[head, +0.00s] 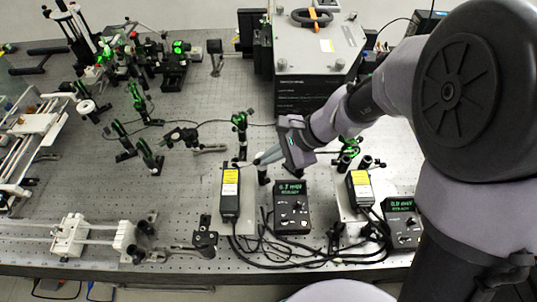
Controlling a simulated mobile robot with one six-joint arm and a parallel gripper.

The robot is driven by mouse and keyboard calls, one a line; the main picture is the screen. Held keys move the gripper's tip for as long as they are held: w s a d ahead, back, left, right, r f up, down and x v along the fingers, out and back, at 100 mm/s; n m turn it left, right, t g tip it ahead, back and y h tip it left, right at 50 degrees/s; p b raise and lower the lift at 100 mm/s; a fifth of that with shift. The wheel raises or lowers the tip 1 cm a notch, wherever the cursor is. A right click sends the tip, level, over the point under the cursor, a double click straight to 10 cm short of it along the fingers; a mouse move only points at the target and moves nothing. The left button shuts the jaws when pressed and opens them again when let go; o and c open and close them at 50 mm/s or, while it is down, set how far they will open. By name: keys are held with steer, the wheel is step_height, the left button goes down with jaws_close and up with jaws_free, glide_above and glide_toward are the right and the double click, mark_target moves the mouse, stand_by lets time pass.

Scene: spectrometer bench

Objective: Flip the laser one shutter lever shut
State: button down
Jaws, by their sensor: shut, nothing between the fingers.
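Two black laser boxes with yellow labels stand on the bench, a left one (230,196) and a right one (361,190). I cannot tell from the picture which is laser one. My gripper (257,161) is shut and empty, pointing left just beyond the far right corner of the left laser box. A small dark post stands just below its fingertips. No shutter lever shows clearly; the parts at the laser's far end are too small to tell. The left controller (291,207) and the right controller (402,224) have lit green displays; the digits are hard to read.
A green-lit optic mount (240,132) stands close behind my gripper, and other mounts (352,153) stand under my arm. Black cables (300,250) lie along the front. A large grey box (312,65) stands at the back. Bare perforated bench (185,195) lies left of the left laser.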

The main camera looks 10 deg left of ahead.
steer(key=shift+r, duration=0.15)
steer(key=a+r+h+p, duration=0.1)
steer(key=a+p, duration=0.1)
steer(key=p, duration=0.3)
steer(key=s+a+r+h+p, duration=0.1)
steer(key=r+h+p, duration=0.1)
steer(key=p, duration=0.3)
steer(key=shift+a+r+t+h, duration=0.3)
steer(key=shift+a, duration=0.05)
steer(key=shift+r+p, duration=0.8)
steer(key=shift+p, duration=0.05)
